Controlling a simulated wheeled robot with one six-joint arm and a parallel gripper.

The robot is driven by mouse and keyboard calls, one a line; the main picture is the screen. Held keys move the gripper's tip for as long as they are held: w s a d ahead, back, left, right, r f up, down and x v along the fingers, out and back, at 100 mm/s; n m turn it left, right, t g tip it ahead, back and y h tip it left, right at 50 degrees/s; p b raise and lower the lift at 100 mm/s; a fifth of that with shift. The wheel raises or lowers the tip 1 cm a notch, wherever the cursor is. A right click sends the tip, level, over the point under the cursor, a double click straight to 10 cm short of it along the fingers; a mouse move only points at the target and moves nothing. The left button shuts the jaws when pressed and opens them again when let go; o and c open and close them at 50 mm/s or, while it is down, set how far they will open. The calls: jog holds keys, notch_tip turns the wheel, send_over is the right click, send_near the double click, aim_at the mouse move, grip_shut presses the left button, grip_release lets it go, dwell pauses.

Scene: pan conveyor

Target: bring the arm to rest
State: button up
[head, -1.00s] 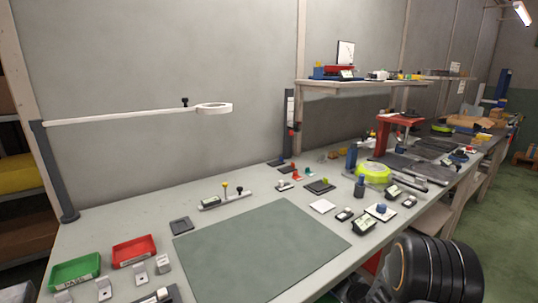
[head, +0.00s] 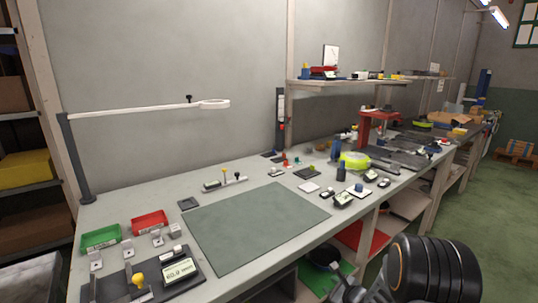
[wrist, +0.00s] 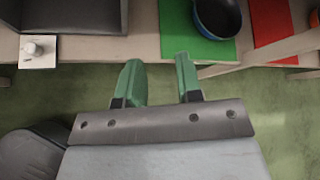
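In the wrist view my gripper (wrist: 160,82) has its two green fingers well apart with nothing between them, so it is open and empty. Green floor shows below the fingers. The fingers point toward the front edge of a shelf or bench, close to a green mat (wrist: 190,50) that bears a dark round pan (wrist: 217,16). In the head view part of my dark arm shows at the lower right, in front of the bench; the gripper's fingers cannot be made out there.
The workbench (head: 130,205) runs along the wall with a bare grey-green mat (head: 255,225), a green tray (head: 101,237), a red tray (head: 150,222) and a display device (head: 180,270). A lamp arm (head: 140,111) spans its left part. Green floor (head: 490,215) is open at the right.

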jog(key=s+a+r+n+g+y+p, duration=0.3)
jog(key=s+a+r+n+g+p, duration=0.45)
jog(key=s+r+n, duration=0.55)
jog(key=s+d+r+n+h+p, duration=0.1)
jog(key=s+r+n+h+p, duration=0.1)
jog(key=r, duration=0.7)
jog(key=s+d+r+n+h+p, duration=0.1)
jog(key=s+r+n+h+p, duration=0.2)
jog(key=r+n+p, duration=0.3)
jog(key=s+d+r+n+h+p, duration=0.1)
jog(key=s+r+n+p, duration=0.3)
jog(key=r+p, duration=0.4)
notch_tip(320, 180, up, 6)
jog(key=shift+s+f+n+h, duration=0.2)
jog(key=shift+s+n+h, duration=0.25)
jog(key=shift+h, duration=0.45)
